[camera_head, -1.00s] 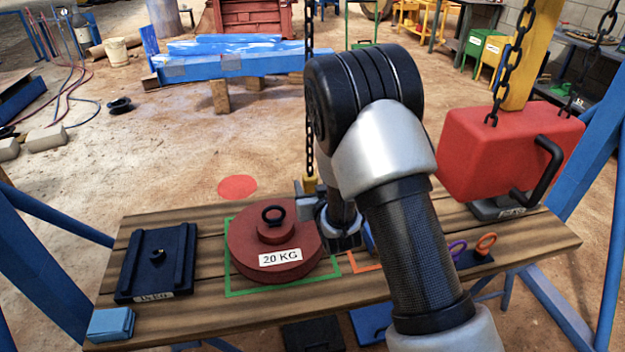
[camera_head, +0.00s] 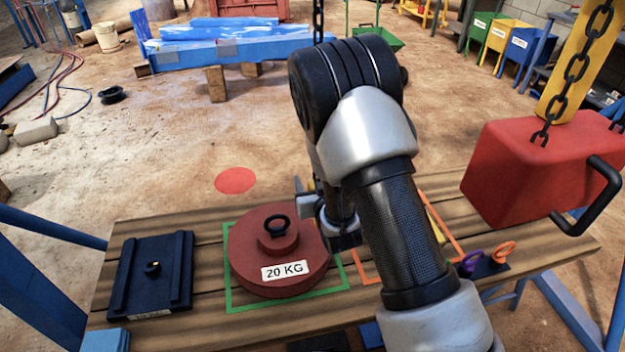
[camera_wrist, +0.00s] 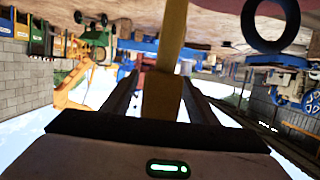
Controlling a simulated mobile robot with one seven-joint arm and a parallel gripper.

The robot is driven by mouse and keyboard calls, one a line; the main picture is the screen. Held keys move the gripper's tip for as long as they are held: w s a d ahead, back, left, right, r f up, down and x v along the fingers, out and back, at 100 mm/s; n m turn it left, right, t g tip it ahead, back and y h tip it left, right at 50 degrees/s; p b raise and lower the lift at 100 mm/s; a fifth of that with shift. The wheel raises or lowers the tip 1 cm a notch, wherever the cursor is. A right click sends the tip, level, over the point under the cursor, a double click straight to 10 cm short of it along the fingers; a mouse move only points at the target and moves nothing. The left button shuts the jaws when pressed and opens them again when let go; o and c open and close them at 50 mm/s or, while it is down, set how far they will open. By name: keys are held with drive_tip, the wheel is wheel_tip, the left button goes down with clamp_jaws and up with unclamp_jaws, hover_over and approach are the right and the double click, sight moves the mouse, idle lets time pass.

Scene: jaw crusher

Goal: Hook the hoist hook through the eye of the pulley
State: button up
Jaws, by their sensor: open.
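The pulley (camera_head: 278,262) is a dark red disc marked 20 KG with a raised hub, lying flat in a green square outline on the wooden bench. Its black eye (camera_head: 278,223) stands on the hub. My gripper (camera_head: 311,203) is just right of and behind the eye, partly hidden by my arm. The hoist chain (camera_head: 318,20) hangs down behind my arm; the hook itself cannot be made out. In the wrist view a yellow piece (camera_wrist: 163,92), perhaps the hook's block, lies between my open fingers (camera_wrist: 160,95). A large black ring (camera_wrist: 271,22), probably the eye, is at upper right, apart from them.
A black plate (camera_head: 152,275) lies left on the bench (camera_head: 208,295). A red block (camera_head: 535,165) with a black handle hangs from a chain at right. Purple (camera_head: 472,261) and orange (camera_head: 503,251) rings stand below it. A red floor spot (camera_head: 235,180) lies beyond.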

clamp_jaws()
drive_tip(key=shift+s, duration=0.1)
drive_tip(key=f+b+v, duration=0.1)
drive_tip(key=v, duration=0.9)
drive_tip(key=shift+s+b, duration=0.35)
drive_tip(key=shift+b, duration=0.05)
idle(0.7)
drive_tip(key=shift+d+f, duration=0.1)
drive_tip(key=shift+f, duration=0.05)
drive_tip(key=s+a+b, duration=0.2)
drive_tip(key=s+a, duration=0.1)
drive_tip(key=a, duration=0.7)
drive_tip(key=shift+s+a, duration=0.15)
drive_tip(key=shift+s, duration=0.25)
idle(1.0)
idle(0.3)
